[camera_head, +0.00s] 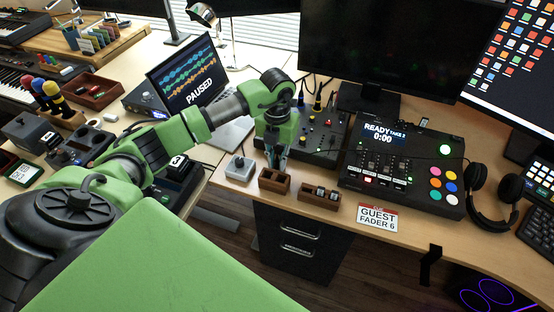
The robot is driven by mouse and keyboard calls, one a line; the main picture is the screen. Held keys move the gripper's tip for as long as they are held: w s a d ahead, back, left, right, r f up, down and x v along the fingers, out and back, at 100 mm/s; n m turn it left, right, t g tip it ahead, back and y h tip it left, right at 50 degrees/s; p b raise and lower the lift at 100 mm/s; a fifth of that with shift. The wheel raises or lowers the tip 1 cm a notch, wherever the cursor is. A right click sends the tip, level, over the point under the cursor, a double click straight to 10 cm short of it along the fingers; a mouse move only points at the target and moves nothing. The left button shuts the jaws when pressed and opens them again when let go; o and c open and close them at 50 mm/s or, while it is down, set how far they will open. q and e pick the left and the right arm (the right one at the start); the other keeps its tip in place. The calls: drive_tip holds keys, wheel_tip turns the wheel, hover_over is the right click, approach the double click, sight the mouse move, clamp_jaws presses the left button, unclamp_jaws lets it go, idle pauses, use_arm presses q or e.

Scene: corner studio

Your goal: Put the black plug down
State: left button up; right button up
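My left gripper (276,162) points down just behind and above a small wooden holder (274,185) near the desk's front edge. Its fingers are close together and small in the view. I cannot make out whether a black plug is between them. Small dark upright plugs with yellowish parts (317,101) stand at the back of the black mixer (322,143). I cannot tell whether one of these is the task's plug. My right gripper is not in view.
A second wooden holder (312,199) with small items stands to the right, and a grey box with a knob (240,166) to the left. The control panel (400,173), guest card (377,217) and headphones (490,200) lie further right. A laptop (190,82) is behind my arm.

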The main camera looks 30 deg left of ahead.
sight(277, 157)
use_arm(q)
drive_tip(key=shift+r, duration=0.1)
idle(0.3)
drive_tip(key=shift+r+p, duration=0.5)
drive_tip(key=shift+r, duration=0.1)
wheel_tip(277, 157, up, 12)
drive_tip(key=p, duration=0.8)
drive_tip(key=shift+f, duration=0.1)
